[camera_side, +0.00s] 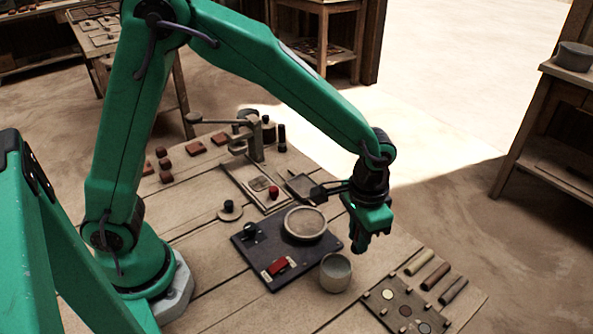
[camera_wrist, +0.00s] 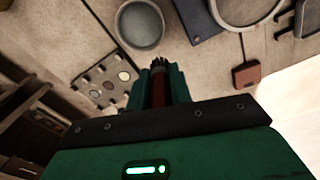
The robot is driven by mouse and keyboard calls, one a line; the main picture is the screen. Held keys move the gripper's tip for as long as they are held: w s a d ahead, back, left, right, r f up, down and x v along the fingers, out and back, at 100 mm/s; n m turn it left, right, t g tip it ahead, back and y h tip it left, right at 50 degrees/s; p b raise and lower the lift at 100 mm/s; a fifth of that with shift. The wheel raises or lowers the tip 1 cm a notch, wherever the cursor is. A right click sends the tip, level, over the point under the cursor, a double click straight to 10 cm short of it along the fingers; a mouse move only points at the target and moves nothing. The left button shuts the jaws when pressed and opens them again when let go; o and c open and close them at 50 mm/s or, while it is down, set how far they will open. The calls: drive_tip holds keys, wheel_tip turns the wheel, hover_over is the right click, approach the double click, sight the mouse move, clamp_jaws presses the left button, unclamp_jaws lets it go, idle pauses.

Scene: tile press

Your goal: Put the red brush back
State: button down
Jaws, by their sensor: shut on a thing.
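My gripper (camera_side: 368,236) is in the air over the right part of the table, beyond and right of the grey cup (camera_side: 336,272). In the wrist view, my gripper (camera_wrist: 158,82) is shut on the red brush (camera_wrist: 159,94), a dark red handle with dark bristles pointing away from the camera. Its lower handle is hidden by the gripper. In the side view I cannot make out the brush. The cup (camera_wrist: 140,26) appears just past the bristles and a little left in the wrist view, apart from them.
A palette with coloured discs (camera_side: 392,295) and several rods (camera_side: 435,275) lie at the table's right end. A stand (camera_side: 256,140) and reddish tiles (camera_side: 194,148) are farther back.

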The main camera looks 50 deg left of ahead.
drive_tip(key=shift+w+a+f, duration=0.6)
drive_tip(key=shift+w, duration=0.2)
drive_tip(key=shift+w+a+f, duration=0.55)
drive_tip(key=shift+w+f, duration=0.05)
drive_tip(key=shift+w, duration=0.2)
drive_tip(key=shift+f, duration=2)
drive_tip(key=shift+f, duration=0.1)
drive_tip(key=c, duration=1.3)
unclamp_jaws()
drive_tip(key=shift+o, duration=0.2)
wheel_tip(320, 180, up, 12)
